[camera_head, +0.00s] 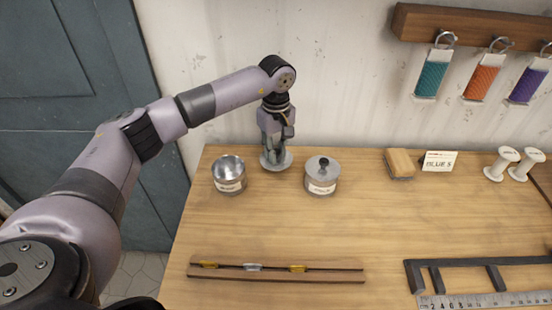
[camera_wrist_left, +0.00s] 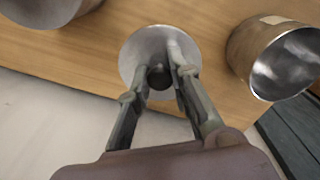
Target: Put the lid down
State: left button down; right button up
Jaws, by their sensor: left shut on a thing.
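A round metal lid (camera_head: 287,161) with a dark knob is at the back of the table, between and behind two metal pots. My left gripper (camera_head: 275,155) points straight down and is shut on the lid's knob. In the left wrist view the lid (camera_wrist_left: 137,48) lies flat between my left gripper's fingers (camera_wrist_left: 163,72). I cannot tell whether it touches the table. An open, empty-looking pot (camera_head: 229,175) stands to the left; it also shows in the left wrist view (camera_wrist_left: 245,62). A lidded pot (camera_head: 322,178) with a dark knob stands to the right. My right gripper is not in view.
A slotted wooden strip (camera_head: 277,272) with small clips lies at the front. A wooden block (camera_head: 399,163), a card (camera_head: 439,161) and white spools (camera_head: 501,163) stand at the back right. A dark frame and ruler lie front right. The table's middle is clear.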

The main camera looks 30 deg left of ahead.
pick_arm(q)
notch_tip(320, 180, down, 3)
jog(key=shift+f+p, duration=0.2)
jog(key=shift+p, duration=0.25)
jog(key=shift+f, duration=0.4)
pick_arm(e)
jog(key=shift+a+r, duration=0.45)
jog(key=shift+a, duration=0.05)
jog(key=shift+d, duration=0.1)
pick_arm(q)
jog(key=shift+f, duration=0.15)
jog(key=c, duration=1.5)
grip_release()
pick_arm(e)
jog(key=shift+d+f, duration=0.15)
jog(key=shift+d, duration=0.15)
pick_arm(q)
jog(key=shift+o, duration=0.2)
